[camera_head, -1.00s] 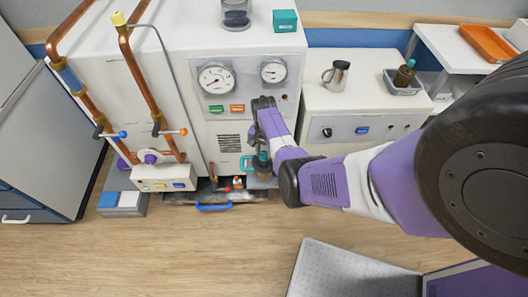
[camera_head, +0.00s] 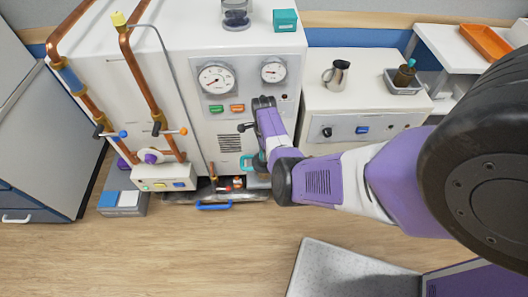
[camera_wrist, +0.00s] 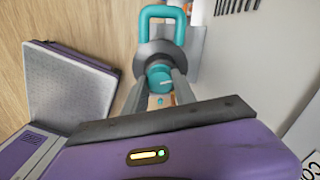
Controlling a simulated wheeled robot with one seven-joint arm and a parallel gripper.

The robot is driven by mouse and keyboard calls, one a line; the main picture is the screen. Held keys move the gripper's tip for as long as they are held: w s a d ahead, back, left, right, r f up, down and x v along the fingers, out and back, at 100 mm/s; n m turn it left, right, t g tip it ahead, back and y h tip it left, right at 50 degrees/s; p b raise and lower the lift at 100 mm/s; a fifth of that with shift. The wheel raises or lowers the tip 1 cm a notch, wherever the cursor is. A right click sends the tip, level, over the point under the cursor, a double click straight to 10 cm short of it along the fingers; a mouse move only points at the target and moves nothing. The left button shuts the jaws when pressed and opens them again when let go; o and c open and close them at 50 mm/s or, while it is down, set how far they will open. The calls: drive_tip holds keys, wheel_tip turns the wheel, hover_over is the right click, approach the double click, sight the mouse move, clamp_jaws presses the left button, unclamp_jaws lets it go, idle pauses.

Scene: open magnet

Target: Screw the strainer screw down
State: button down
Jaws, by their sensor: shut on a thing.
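In the wrist view, the strainer screw shows as a round teal head (camera_wrist: 159,77) between my two grey fingers. My gripper (camera_wrist: 159,88) is shut on this head. A dark grey round collar (camera_wrist: 152,55) sits just beyond it, and a teal loop handle (camera_wrist: 162,13) rises past the collar. In the head view, the teal loop (camera_head: 247,162) shows low on the front of the white machine, left of my arm. My forearm hides most of the screw and the fingertips there. The screw's thread is not visible.
The white machine (camera_head: 207,140) carries gauges and green and orange buttons. Copper pipes (camera_head: 140,80) with valve levers stand at left. A tray with a blue handle (camera_head: 214,206) lies at the machine's foot. A counter with a metal jug (camera_head: 336,75) stands at right. The wooden floor in front is open.

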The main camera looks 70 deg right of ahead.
drive_tip(key=shift+m, duration=1.5)
drive_tip(key=c, duration=1)
unclamp_jaws()
drive_tip(key=shift+r, duration=0.1)
wheel_tip(320, 180, up, 8)
drive_tip(key=shift+f+p, duration=0.15)
drive_tip(key=shift+p, duration=0.35)
